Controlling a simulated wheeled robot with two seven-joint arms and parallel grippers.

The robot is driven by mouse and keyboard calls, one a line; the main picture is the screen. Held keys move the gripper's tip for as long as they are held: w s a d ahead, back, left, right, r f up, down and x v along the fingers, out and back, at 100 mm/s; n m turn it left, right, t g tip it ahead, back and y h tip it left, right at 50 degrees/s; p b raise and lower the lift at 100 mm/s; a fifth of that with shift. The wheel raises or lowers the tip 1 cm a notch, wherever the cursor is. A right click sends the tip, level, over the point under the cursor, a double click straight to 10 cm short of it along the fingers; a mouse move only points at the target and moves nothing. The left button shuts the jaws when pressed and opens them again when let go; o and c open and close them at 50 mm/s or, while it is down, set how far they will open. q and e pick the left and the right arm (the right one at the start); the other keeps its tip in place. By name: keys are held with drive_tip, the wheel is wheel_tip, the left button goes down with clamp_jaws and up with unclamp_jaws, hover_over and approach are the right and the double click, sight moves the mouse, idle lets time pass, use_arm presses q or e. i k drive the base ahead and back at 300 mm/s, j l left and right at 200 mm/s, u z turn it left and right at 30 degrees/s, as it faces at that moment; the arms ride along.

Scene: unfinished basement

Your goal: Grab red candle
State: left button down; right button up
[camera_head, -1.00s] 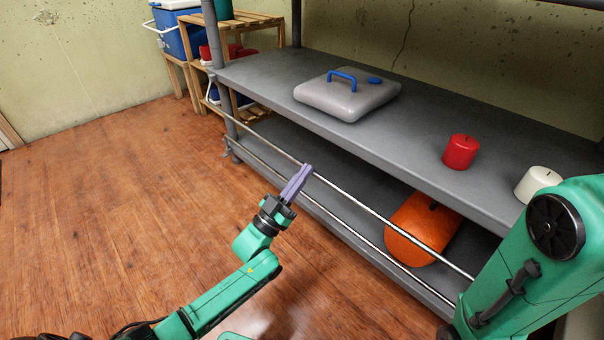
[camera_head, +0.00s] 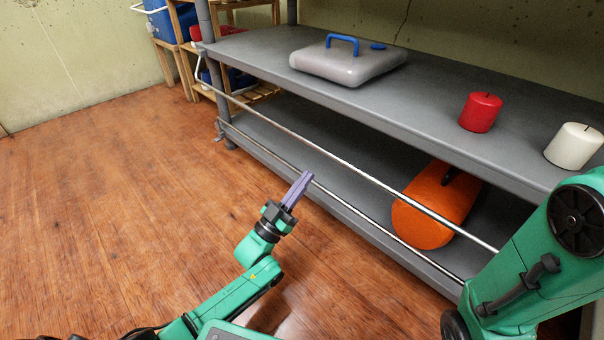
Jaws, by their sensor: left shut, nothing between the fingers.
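The red candle (camera_head: 481,112) stands upright on the grey upper shelf (camera_head: 440,88), right of centre in the head view. A white candle (camera_head: 574,146) stands to its right, nearer to me. My left gripper (camera_head: 304,178) is shut and empty, its purple fingers pointing up in front of the shelf's metal rails. It is left of the red candle, lower and well apart from it. My right arm (camera_head: 540,255) comes in at the lower right; its gripper is out of the frame.
A grey lidded container (camera_head: 348,64) with a blue handle sits on the upper shelf. An orange cylinder (camera_head: 437,205) lies on the lower shelf behind the metal rails (camera_head: 350,168). A wooden rack with blue coolers (camera_head: 168,22) stands at the back left. The wooden floor (camera_head: 110,200) at left is clear.

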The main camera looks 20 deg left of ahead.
sight(478, 115)
drive_tip(key=k+j, duration=1.15)
drive_tip(key=k, duration=0.15)
